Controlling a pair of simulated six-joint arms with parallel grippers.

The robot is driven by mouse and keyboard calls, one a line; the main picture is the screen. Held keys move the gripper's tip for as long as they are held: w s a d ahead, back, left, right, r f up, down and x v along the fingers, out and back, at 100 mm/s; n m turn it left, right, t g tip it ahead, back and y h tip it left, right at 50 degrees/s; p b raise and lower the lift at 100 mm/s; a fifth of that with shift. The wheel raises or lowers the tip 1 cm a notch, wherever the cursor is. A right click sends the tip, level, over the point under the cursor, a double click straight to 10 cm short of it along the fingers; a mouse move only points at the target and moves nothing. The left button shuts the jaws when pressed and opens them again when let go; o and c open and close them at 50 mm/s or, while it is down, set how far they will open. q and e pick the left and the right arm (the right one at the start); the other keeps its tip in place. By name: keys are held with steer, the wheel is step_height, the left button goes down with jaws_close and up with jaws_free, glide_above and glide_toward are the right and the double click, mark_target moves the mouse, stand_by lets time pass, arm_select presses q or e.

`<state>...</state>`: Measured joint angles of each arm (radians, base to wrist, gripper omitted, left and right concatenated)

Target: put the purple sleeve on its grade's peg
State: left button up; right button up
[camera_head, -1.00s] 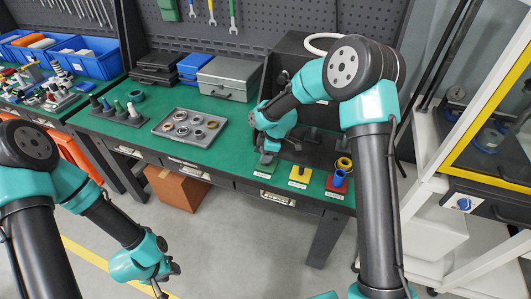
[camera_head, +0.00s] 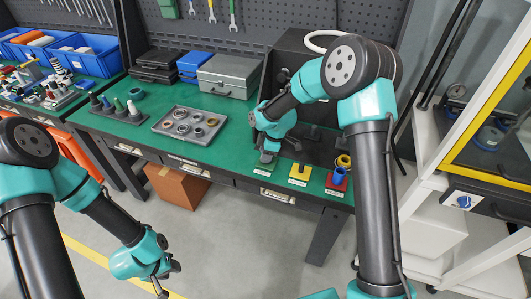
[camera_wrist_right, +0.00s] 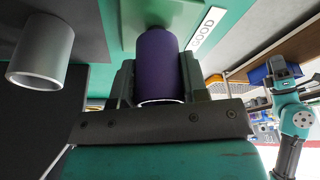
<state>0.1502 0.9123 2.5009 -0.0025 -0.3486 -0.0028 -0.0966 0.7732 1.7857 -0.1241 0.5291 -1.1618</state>
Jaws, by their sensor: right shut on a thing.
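The purple sleeve (camera_wrist_right: 160,60) is between the fingers of my right gripper (camera_wrist_right: 160,88), which is shut on it. In the head view my right gripper (camera_head: 268,150) is low over the green plate (camera_head: 263,169), and its arm and fingers mostly hide the sleeve. In the right wrist view the green plate (camera_wrist_right: 118,30) with a GOOD label (camera_wrist_right: 206,28) lies just beyond the sleeve's far end. I cannot tell whether the sleeve is around a peg there. My left gripper (camera_head: 160,289) hangs in front of the bench; its fingers are too unclear to judge.
Right of the green plate stand a yellow plate with its peg (camera_head: 299,174) and a red plate (camera_head: 337,187) holding a blue sleeve (camera_head: 339,176). A grey tray with rings (camera_head: 190,125) is to the left. A grey tube (camera_wrist_right: 40,58) is beside the gripper in the wrist view.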

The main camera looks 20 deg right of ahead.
steer(key=shift+f, duration=0.65)
stand_by(1.0)
steer(key=o, duration=1.2)
steer(key=shift+r, duration=4.5)
